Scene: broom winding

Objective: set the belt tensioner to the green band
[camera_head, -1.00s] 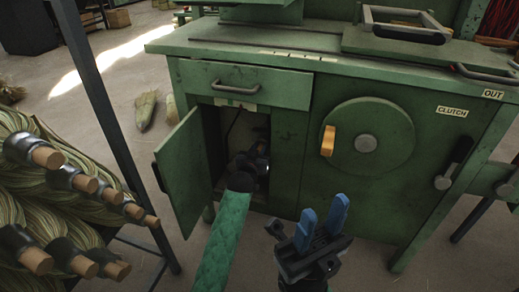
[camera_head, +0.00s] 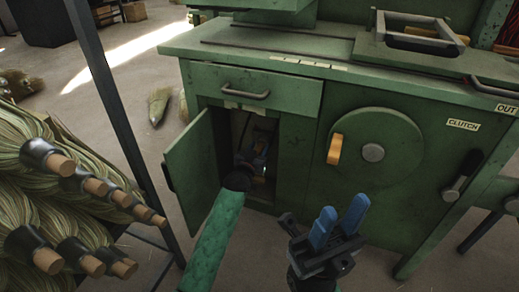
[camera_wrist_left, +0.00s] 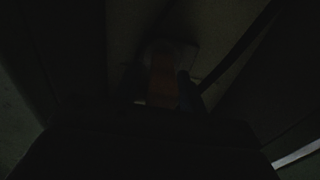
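My left gripper (camera_head: 262,143) is inside the open compartment of the green machine, behind the swung-out door (camera_head: 191,160). Its fingers are small and shaded there. In the very dark left wrist view, a dull orange-brown part (camera_wrist_left: 163,78) lies straight ahead, with a dark bluish finger beside its right side. I cannot tell whether the fingers touch or grip it. A dark strip (camera_wrist_left: 238,48), perhaps the belt, runs diagonally at upper right. No green band can be made out. My right gripper (camera_head: 338,226), with blue fingers apart, is open and empty in front of the machine.
The drawer (camera_head: 252,88) above the compartment is shut. A round disc (camera_head: 375,154) with an orange handle (camera_head: 334,149) and a clutch lever (camera_head: 462,175) are on the front at right. Broom bundles (camera_head: 60,205) on a rack crowd the left, beside a dark post (camera_head: 125,130).

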